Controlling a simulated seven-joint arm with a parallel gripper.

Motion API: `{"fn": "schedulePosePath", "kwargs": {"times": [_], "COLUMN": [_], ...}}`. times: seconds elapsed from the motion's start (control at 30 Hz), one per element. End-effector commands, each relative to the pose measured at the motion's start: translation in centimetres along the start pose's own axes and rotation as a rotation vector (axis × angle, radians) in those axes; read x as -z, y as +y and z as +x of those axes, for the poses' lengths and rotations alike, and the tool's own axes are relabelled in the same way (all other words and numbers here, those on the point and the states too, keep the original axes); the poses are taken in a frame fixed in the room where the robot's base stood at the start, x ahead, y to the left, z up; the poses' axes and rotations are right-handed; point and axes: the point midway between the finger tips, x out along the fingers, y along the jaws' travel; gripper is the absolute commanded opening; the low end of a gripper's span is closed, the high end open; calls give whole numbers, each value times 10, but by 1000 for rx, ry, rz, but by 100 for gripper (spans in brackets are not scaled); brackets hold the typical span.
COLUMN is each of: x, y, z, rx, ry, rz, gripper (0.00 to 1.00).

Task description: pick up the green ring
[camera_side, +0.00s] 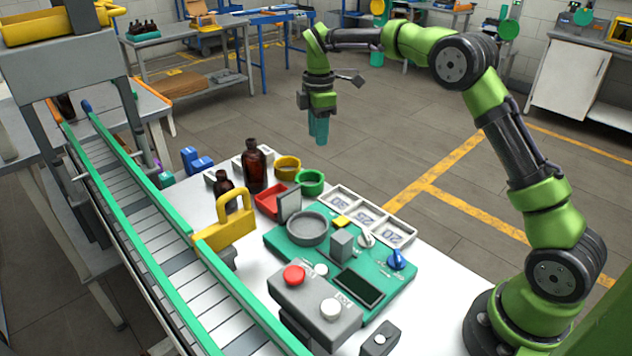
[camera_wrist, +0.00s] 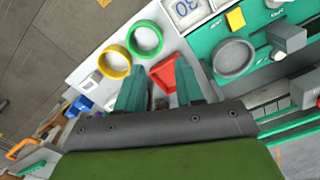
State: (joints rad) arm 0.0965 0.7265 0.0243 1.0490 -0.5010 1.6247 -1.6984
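The green ring (camera_side: 311,189) lies on the white table, toward its far edge, between the yellow ring and the tray of numbered compartments. In the wrist view the green ring (camera_wrist: 161,40) is whole and unobstructed, beyond my fingertips. My gripper (camera_side: 319,135) hangs in the air above and behind the ring in the side view, its fingers pointing down. In the wrist view my gripper (camera_wrist: 159,78) shows two teal fingers spread apart with nothing held between them. It is open and clear of the ring.
The yellow ring (camera_side: 289,176) sits close to the left of the green one. A red bin (camera_side: 268,204) stands in front. Amber bottles (camera_side: 254,170) stand farther left. The numbered tray (camera_side: 391,208) and green panel (camera_side: 283,243) lie to the right. Space above the ring looks free.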

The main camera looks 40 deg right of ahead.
Motion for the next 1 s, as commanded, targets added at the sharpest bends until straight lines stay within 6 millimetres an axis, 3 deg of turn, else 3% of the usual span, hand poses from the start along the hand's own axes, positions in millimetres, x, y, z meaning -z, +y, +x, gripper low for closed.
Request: {"fn": "schedulePosePath", "kwargs": {"times": [0.13, 0.33, 0.8, 1.0], "x": [1, 0, 0, 0], "y": [7, 2, 1, 2], "z": [-21, -15, 78, 96], "rx": [-14, 10, 11, 7], "ry": [-4, -4, -3, -2], "rz": [-216, -329, -330, -329], "gripper": [37, 37, 37, 37]}}
